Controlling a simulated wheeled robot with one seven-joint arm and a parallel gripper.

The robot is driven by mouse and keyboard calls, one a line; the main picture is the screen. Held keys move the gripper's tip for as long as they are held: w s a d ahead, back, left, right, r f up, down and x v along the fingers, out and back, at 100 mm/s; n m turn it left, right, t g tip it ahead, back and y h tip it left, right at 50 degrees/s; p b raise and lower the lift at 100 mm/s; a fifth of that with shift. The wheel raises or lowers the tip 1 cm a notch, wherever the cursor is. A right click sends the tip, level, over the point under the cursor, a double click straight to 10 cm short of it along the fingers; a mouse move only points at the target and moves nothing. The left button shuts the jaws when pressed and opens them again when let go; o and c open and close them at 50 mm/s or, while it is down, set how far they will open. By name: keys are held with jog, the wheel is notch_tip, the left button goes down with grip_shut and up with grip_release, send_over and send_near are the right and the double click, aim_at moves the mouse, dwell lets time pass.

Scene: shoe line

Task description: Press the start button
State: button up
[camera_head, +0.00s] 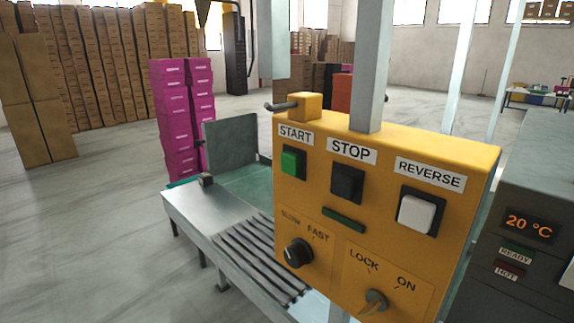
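The start button (290,161) is a green square button in a dark frame at the upper left of a yellow control panel (384,178). A white START label (295,134) sits just above it. To its right are the black stop button (346,183) under STOP and the white reverse button (416,213) under REVERSE. Nothing covers the start button. My gripper is not in view.
The panel also carries a black speed knob (298,252) and a LOCK/ON key switch (375,299). A metal conveyor table (212,217) stands behind and left. A grey machine (530,215) reading 20 °C stands right. Open floor (75,220) lies left.

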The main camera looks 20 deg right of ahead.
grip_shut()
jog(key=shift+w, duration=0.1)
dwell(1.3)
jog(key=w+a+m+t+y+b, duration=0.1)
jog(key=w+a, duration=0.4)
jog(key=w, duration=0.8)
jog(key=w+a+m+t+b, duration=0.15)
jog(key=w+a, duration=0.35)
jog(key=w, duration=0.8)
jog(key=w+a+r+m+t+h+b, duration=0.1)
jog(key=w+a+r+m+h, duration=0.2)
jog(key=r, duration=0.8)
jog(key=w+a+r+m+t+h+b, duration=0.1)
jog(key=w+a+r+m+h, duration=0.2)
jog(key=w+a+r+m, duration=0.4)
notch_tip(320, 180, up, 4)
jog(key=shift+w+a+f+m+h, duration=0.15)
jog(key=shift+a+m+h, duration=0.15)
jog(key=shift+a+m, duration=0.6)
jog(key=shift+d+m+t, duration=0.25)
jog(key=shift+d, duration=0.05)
